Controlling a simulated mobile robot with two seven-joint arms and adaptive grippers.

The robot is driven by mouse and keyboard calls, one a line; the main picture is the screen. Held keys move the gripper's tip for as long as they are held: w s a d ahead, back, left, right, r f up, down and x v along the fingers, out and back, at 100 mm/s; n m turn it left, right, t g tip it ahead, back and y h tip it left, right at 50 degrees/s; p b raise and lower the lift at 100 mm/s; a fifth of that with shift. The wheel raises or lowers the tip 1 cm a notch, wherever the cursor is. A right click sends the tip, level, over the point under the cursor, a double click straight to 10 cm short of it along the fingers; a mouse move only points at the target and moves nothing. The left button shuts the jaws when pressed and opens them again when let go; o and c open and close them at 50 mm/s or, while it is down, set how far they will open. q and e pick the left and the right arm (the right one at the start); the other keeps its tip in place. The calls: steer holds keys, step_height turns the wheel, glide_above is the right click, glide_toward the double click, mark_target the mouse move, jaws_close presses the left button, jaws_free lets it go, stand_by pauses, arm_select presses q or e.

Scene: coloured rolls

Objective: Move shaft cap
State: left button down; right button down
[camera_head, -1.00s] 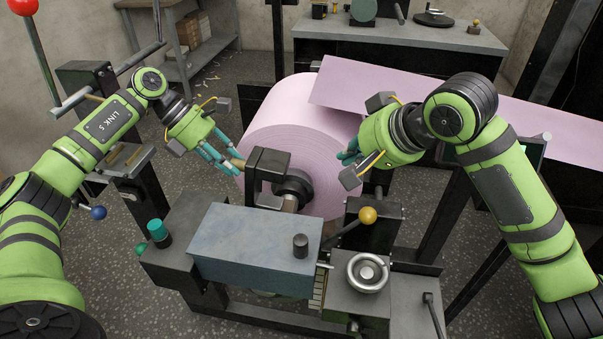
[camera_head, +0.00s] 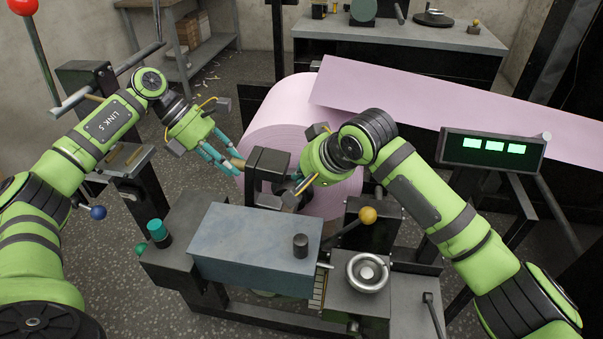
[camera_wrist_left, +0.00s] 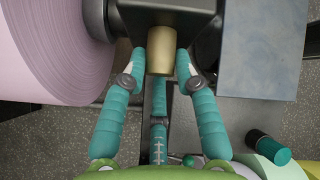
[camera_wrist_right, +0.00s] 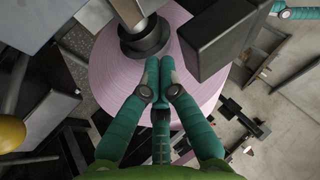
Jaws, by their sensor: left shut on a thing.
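A dark bracket block (camera_head: 268,165), which looks like the shaft cap, stands over the shaft end at the front face of the pink roll (camera_head: 285,110). A short brass knob (camera_wrist_left: 161,45) sticks out of its side. My left gripper (camera_head: 233,160) is shut on this knob, with a teal finger on either side in the left wrist view. My right gripper (camera_head: 297,190) is at the block's right side, partly hidden by its own wrist. In the right wrist view its fingertips (camera_wrist_right: 160,65) are together with nothing seen between them, just beside the black shaft collar (camera_wrist_right: 145,38).
A blue-grey machine housing (camera_head: 255,250) with a black knob stands in front of the roll. A yellow-balled lever (camera_head: 367,215) and a handwheel (camera_head: 367,272) are at its right. Pink sheet (camera_head: 450,105) runs off to the right. A green-lit display (camera_head: 492,148) stands at right.

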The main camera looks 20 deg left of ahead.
arm_select(q)
steer(key=shift+s+f, duration=0.2)
steer(key=shift+f, duration=0.35)
arm_select(e)
steer(key=shift+a, duration=0.2)
arm_select(q)
steer(key=shift+d, duration=0.1)
arm_select(e)
steer(key=shift+s+a+r, duration=0.3)
steer(key=shift+a+r, duration=0.15)
steer(key=shift+a, duration=0.25)
arm_select(q)
steer(key=c, duration=1)
jaws_free()
steer(key=shift+c, duration=0.2)
steer(key=shift+w+r, duration=0.15)
arm_select(e)
steer(key=shift+w+a+f, duration=0.1)
arm_select(q)
steer(key=shift+a+r, duration=0.1)
steer(key=shift+a, duration=0.1)
